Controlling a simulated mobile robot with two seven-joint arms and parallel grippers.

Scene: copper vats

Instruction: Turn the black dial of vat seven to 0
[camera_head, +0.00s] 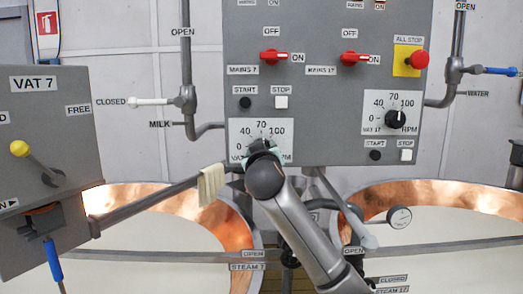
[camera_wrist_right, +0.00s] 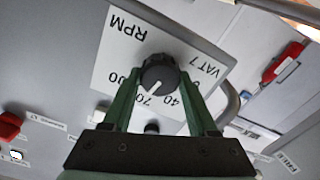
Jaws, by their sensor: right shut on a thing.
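The black dial of vat seven (camera_wrist_right: 160,72) sits on a white scale plate (camera_wrist_right: 120,52) marked RPM and VAT 7. Its white pointer line points at about 70. My right gripper (camera_wrist_right: 160,80) has its green fingers on either side of the dial and is shut on it. My left gripper is not in view.
The grey panel (camera_head: 325,100) also carries red mains switches (camera_head: 273,57), start and stop buttons, the vat 17 dial (camera_head: 395,119) and a red all-stop button (camera_head: 419,60). A cloth (camera_head: 211,185) hangs on a bar left of the gripper. Copper vats (camera_head: 155,200) stand below.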

